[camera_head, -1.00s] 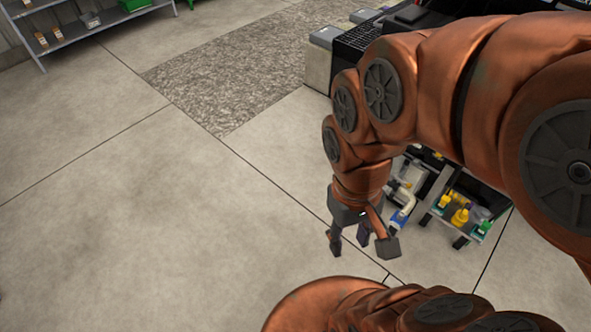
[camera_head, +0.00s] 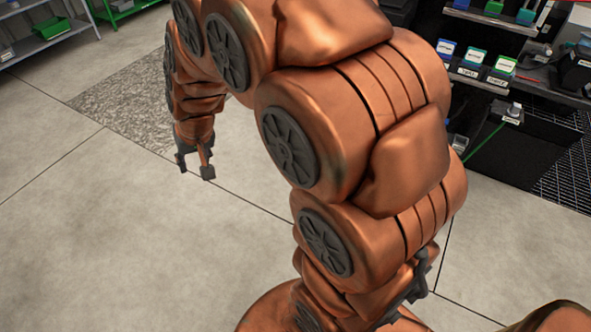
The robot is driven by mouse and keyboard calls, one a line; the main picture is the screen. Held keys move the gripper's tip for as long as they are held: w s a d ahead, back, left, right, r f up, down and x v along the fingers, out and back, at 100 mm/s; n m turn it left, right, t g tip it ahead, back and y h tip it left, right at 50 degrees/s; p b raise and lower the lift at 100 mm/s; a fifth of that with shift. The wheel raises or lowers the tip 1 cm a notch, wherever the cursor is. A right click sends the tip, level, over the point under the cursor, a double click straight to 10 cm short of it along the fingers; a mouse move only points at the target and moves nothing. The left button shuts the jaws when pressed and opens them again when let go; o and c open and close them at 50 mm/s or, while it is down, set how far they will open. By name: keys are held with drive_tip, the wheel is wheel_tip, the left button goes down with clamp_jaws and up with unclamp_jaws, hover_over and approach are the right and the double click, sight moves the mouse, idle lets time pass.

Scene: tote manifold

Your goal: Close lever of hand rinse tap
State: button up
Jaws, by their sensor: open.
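My gripper (camera_head: 195,166) hangs fingers down at the left of the middle, at the end of my copper-coloured arm. Its dark fingers are apart, with nothing seen between them. Below it in the picture is bare concrete floor. I cannot make out a hand rinse tap or its lever in the current view. My large arm links cover the centre and may hide things behind them.
A dark workstation with blue, green and white labelled boxes (camera_head: 474,61) stands at the upper right, above a black cabinet (camera_head: 500,150). A grey shelf (camera_head: 45,42) with a green bin (camera_head: 50,27) is at the upper left. The left floor (camera_head: 90,240) is clear.

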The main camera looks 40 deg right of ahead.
drive_tip(key=w+d+f+m+t+h+b, duration=0.1)
drive_tip(key=w+d+f+m+t+b, duration=0.1)
drive_tip(key=w+d+f+b, duration=0.45)
drive_tip(key=w+d+f+m+t+h+b, duration=0.1)
drive_tip(key=w+d+f+t+b, duration=0.15)
drive_tip(key=w+f, duration=0.75)
drive_tip(key=w+d+f+m+t+h+b, duration=0.2)
drive_tip(key=w+d+f+m+h+b, duration=0.3)
drive_tip(key=w+d+f, duration=0.55)
drive_tip(key=w+d+f+m+h+b, duration=0.2)
drive_tip(key=d+f+h+b, duration=0.35)
drive_tip(key=d+f, duration=0.7)
drive_tip(key=s+d+f+m+g+h+b, duration=0.2)
drive_tip(key=s+d+f+g+h+b, duration=0.1)
drive_tip(key=s+d+f+b, duration=0.4)
drive_tip(key=s+d+f+m+g+h+b, duration=0.25)
drive_tip(key=s+d+f, duration=0.2)
drive_tip(key=f, duration=0.55)
drive_tip(key=x, duration=0.2)
drive_tip(key=b+x, duration=0.1)
drive_tip(key=x, duration=0.1)
drive_tip(key=b+x, duration=0.1)
drive_tip(key=x, duration=0.1)
drive_tip(key=shift+w+d+r, duration=0.15)
drive_tip(key=shift+w+r, duration=0.05)
drive_tip(key=shift+w, duration=0.15)
drive_tip(key=shift+b+x, duration=0.4)
drive_tip(key=shift+x, duration=0.5)
